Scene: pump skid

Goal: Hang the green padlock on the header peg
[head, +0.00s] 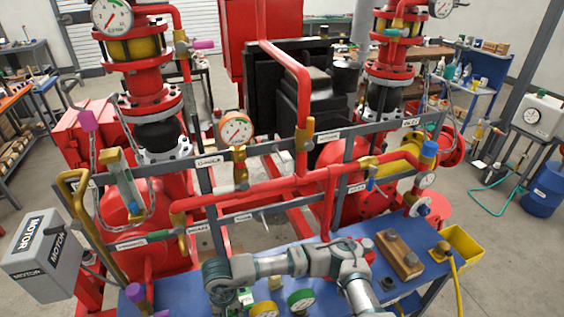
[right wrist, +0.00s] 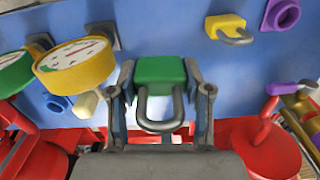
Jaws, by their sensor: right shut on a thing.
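The green padlock (right wrist: 160,70) sits between the two fingers of my right gripper (right wrist: 160,92) in the right wrist view. The gripper is shut on its green body. Its grey U-shaped shackle points toward the bottom of that view. In the head view my right gripper (head: 236,299) is low over the blue bench (head: 190,289), at the near edge of the picture, and my arm partly hides it. I cannot tell the padlock's height above the bench. The red header pipe (head: 262,190) runs across the middle of the skid. I cannot make out its peg clearly. My left gripper is not in view.
A yellow padlock (right wrist: 230,28) lies on the bench in the right wrist view. A yellow-rimmed gauge (right wrist: 75,62) is close beside the gripper. A wooden block (head: 400,257) and yellow bin (head: 462,247) are at the right. Labelled grey rails (head: 270,147) cross the skid.

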